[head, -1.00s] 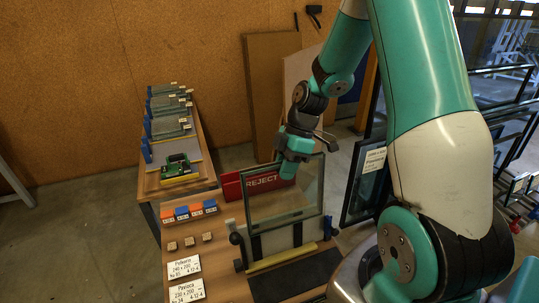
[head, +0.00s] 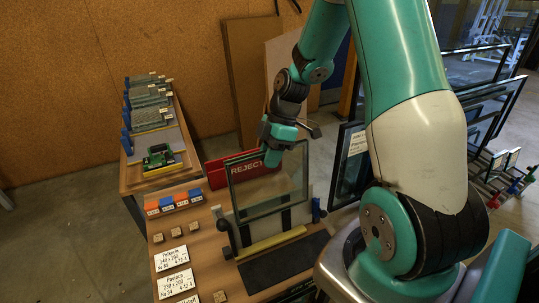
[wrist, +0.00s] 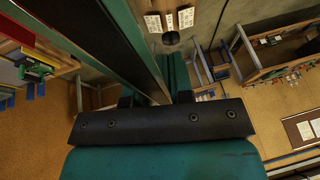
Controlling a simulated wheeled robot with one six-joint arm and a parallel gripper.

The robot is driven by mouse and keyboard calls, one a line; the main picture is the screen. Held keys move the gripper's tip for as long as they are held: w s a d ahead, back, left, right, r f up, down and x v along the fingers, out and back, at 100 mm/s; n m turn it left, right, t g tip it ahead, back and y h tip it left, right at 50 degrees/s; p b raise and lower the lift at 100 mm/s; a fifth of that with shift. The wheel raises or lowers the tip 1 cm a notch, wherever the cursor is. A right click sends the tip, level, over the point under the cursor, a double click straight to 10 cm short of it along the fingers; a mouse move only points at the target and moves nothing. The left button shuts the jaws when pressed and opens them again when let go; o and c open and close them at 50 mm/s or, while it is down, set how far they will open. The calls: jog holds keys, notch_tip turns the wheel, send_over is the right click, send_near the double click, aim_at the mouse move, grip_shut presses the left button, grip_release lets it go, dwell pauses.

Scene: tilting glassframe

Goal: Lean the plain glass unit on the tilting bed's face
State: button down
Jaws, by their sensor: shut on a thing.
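The plain glass unit (head: 268,184), a clear pane with a dark edge, stands nearly upright above the tilting bed in the head view. My gripper (head: 273,157) is shut on its top edge. In the wrist view, my gripper (wrist: 153,98) has the glass unit's dark edge (wrist: 135,45) running up and left from it. The tilting bed shows a pale upright part behind the glass and a yellow ledge (head: 271,243) at its foot. The glass's lower edge appears just above the ledge; I cannot tell whether it touches the bed's face.
A red REJECT bin (head: 222,172) stands behind the glass. White label cards (head: 172,258), small wooden blocks and orange and blue blocks (head: 167,203) lie on the bench's left. A dark mat (head: 285,263) lies in front of the ledge. More framed glass (head: 350,150) stands at right.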

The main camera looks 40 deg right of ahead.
jog(key=shift+f+b, duration=3.35)
jog(key=shift+f, duration=1)
jog(key=shift+s+a+f+b, duration=0.1)
jog(key=shift+s+f+b, duration=0.1)
jog(key=shift+f+b, duration=0.75)
jog(key=shift+s+f+b, duration=0.15)
jog(key=shift+f+b, duration=0.55)
jog(key=shift+f, duration=0.35)
jog(key=shift+f+b, duration=0.4)
jog(key=shift+f, duration=0.05)
jog(key=c, duration=0.9)
grip_release()
jog(key=shift+s, duration=0.1)
jog(key=b, duration=0.1)
send_near(269, 182)
jog(key=d, duration=0.2)
jog(key=w+d, duration=0.1)
jog(key=d, duration=0.1)
jog(key=shift+w+d+f, duration=0.15)
jog(key=shift+d+f, duration=0.05)
jog(key=shift+d, duration=0.05)
